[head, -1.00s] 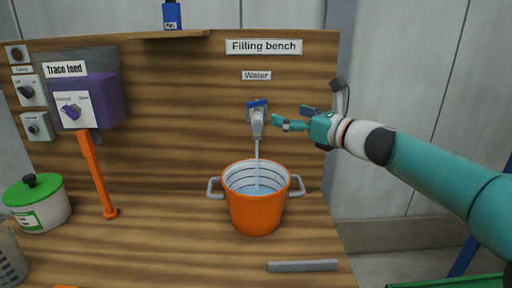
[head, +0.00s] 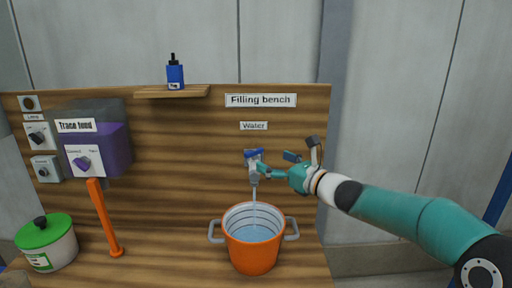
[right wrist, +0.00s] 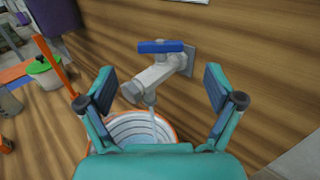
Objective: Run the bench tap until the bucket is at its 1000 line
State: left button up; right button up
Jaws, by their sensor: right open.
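The bench tap (head: 254,168) is on the wooden board under the Water label, its blue lever (right wrist: 160,46) lying crosswise above the spout. A stream of water (head: 254,195) runs from it into the orange bucket (head: 254,258), which stands upright below. Water (head: 252,233) covers the bucket's lower inside, with dark level lines showing above it; I cannot read their numbers. My right gripper (head: 277,165) is open, just right of the tap. In the right wrist view its fingers (right wrist: 158,88) spread either side of the tap body, with no clear contact. My left gripper is out of view.
A purple Trace feed box (head: 115,150) with a knob and an orange handle (head: 105,220) are at left. A green-lidded pot (head: 47,248) stands on the bench. A blue bottle (head: 175,76) sits on the shelf (head: 150,93).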

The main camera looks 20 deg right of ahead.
aim_at(256, 152)
jog(key=p+x, duration=0.3)
jog(key=x, duration=0.5)
jog(key=shift+w, duration=0.15)
